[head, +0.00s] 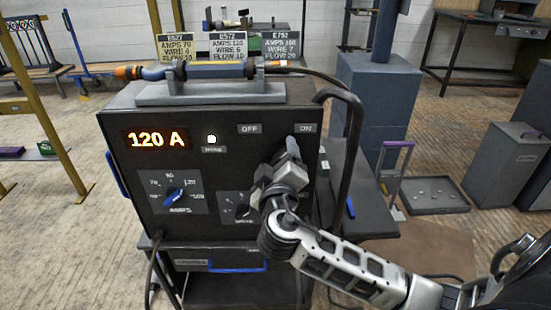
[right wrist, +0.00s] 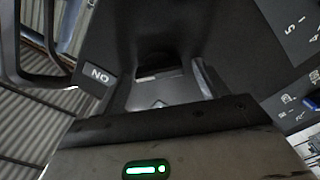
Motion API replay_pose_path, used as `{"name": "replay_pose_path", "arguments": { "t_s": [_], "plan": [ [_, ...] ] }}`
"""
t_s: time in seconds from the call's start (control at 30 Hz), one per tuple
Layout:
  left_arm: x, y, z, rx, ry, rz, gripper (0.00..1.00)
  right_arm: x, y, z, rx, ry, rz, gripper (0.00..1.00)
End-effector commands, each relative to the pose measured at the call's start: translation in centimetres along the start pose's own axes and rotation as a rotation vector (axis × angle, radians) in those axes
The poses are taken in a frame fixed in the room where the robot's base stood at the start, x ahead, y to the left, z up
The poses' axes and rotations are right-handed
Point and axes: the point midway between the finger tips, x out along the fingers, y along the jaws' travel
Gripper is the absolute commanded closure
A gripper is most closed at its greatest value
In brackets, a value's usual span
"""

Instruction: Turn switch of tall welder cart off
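The tall welder cart (head: 225,190) stands ahead with its black front panel facing me. Its display (head: 157,138) is lit and reads 120 A, and a small lamp (head: 211,139) next to it glows white. An OFF label (head: 249,129) and an ON label (head: 306,128) sit at the panel's upper right. My right gripper (head: 290,148) is at the panel just under the ON label and hides the switch area. In the right wrist view the ON label (right wrist: 99,75) shows beside the gripper (right wrist: 165,80). I cannot tell its finger opening or grip. My left gripper is out of view.
A torch (head: 205,71) lies on top of the cart, with setting cards behind it. A bent dark handle bar (head: 352,150) rises right of my gripper. A blue AMPS knob (head: 174,193) sits lower left. A blue-grey column base (head: 378,90) and grey box (head: 508,165) stand right.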

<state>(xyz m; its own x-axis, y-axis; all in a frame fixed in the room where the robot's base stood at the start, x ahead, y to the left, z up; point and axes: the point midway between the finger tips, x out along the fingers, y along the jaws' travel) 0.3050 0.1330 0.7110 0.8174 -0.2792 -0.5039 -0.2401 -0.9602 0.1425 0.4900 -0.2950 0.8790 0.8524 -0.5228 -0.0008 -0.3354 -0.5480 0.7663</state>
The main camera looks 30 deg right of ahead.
Motion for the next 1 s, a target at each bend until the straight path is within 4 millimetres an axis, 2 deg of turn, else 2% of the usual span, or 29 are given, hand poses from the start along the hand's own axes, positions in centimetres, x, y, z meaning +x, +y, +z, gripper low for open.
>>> {"name": "replay_pose_path", "arguments": {
  "t_s": [0.03,0.1,0.17,0.57,1.0],
  "plan": [
    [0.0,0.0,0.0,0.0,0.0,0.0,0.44,0.0,0.0,0.0,0.0,0.0,0.0,0.38],
    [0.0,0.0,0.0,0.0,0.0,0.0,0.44,0.0,0.0,0.0,0.0,0.0,0.0,0.58],
    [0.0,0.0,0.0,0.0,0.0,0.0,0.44,0.0,0.0,0.0,0.0,0.0,0.0,0.72],
    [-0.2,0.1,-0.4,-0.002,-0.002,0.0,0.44,0.0,0.1,-0.1,-0.055,0.001,0.0,0.72],
    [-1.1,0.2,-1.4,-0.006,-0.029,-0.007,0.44,-0.1,0.0,-0.2,-0.394,-0.002,-0.001,0.72]
  ]
}}
